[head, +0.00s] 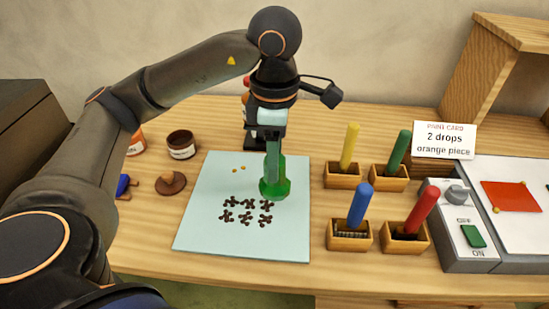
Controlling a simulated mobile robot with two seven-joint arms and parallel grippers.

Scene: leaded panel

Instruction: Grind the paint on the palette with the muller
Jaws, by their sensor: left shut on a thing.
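The palette (205,225) is a pale blue flat sheet on the middle of the table. Several dark brown paint blobs (246,210) lie in loose rows on it, and small yellow bits (239,168) lie farther back. The green muller (274,188) stands upright, its wide foot at the right of the palette, beside the brown blobs. My left gripper (273,143) points down and is shut on the muller's upper part. Whether the foot touches the sheet is hard to tell. My right gripper is not in view.
Left of the palette are a brown jar (181,145), an orange jar (136,143), a brown knobbed piece (171,183) and a blue item (123,185). Right stand wooden holders with yellow (349,146), green (400,152), blue (360,205) and red (423,209) sticks, a paint card (444,140) and a switch box (465,230).

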